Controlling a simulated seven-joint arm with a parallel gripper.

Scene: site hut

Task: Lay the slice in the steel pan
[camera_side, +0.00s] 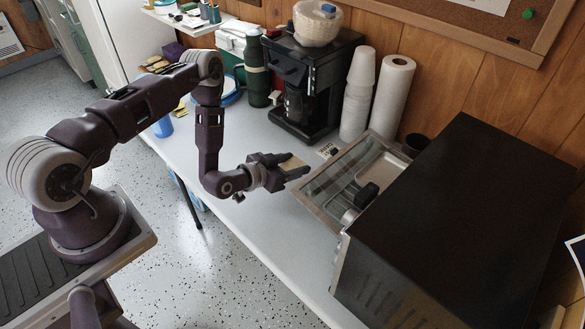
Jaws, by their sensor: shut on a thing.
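My gripper (295,165) is at the middle of the picture, shut on a thin tan slice (292,162). It holds the slice in the air at the left edge of the lowered glass door (327,181) of a dark oven. The fingers hide part of the slice. A pale metallic surface (382,167), perhaps the steel pan, shows at the oven's mouth, right of the gripper. I cannot tell its full shape. A small black block (367,195) is near it, at the door.
The dark oven body (460,210) fills the right side of the table. A coffee maker (300,85), stacked cups (357,95), a paper roll (390,95) and a green flask (257,70) stand along the back. The white table (230,150) left of my gripper is clear.

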